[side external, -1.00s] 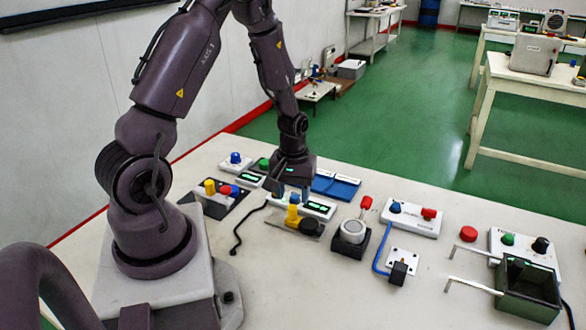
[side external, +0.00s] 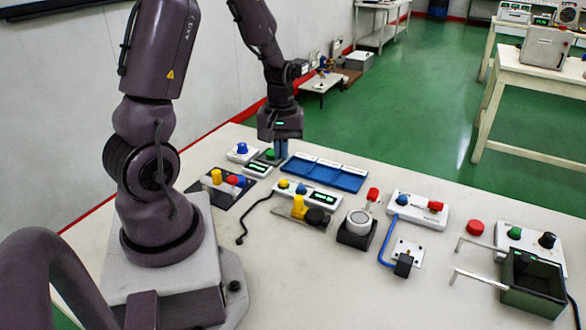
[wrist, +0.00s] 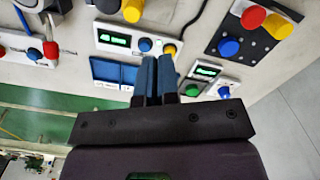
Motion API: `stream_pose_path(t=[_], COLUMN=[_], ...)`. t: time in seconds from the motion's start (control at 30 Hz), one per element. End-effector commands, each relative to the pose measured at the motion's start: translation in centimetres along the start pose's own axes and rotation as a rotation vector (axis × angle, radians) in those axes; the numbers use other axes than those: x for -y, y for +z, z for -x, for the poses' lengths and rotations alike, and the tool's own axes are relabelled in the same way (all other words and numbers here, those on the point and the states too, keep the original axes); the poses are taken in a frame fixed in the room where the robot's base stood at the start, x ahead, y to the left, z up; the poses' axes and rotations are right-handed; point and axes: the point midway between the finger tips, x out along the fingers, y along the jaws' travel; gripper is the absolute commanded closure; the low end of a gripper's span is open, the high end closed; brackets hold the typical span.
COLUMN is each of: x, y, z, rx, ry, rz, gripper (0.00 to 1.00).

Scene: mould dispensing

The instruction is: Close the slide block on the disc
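The frames do not settle which fixture is the slide block with the disc. One candidate is a black block with a pale round disc (side external: 359,221) on top and a red handle (side external: 373,194) behind it, at mid-table in the side view. Another is a dark plate with a yellow block (side external: 298,206) beside a black round piece (side external: 316,216). My gripper (side external: 280,149) points down at the back of the table, by the blue tray, away from both. In the wrist view its two blue fingers (wrist: 156,62) are close together, with nothing visible between them. Their exact opening is unclear.
A blue tray (side external: 339,178), a panel with a green knob (side external: 270,154) and a display panel (side external: 322,198) are near my gripper. A red disc (side external: 475,227) and a dark green box (side external: 533,300) stand at right. The front table is clear.

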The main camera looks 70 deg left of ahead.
Motion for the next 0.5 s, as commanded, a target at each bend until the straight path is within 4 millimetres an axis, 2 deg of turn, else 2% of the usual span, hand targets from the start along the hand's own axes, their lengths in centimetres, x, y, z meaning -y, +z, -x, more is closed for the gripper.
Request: stream_pose_path(t=[0.03, 0.1, 0.2, 0.33, 0.5], x=[2.4, 4.7, 6.8, 7.7, 6.9], y=[-0.3, -0.3, -0.3, -0.5, -0.6], z=[-0.5, -0.9, -1.2, -1.2, -1.1], rx=[0.041, 0.096, 0.167, 0.237, 0.290], ry=[0.018, 0.061, 0.134, 0.220, 0.277], rz=[0.183, 0.454, 0.815, 1.154, 1.326], gripper=[1.00, 1.00, 1.00, 1.00, 1.00])
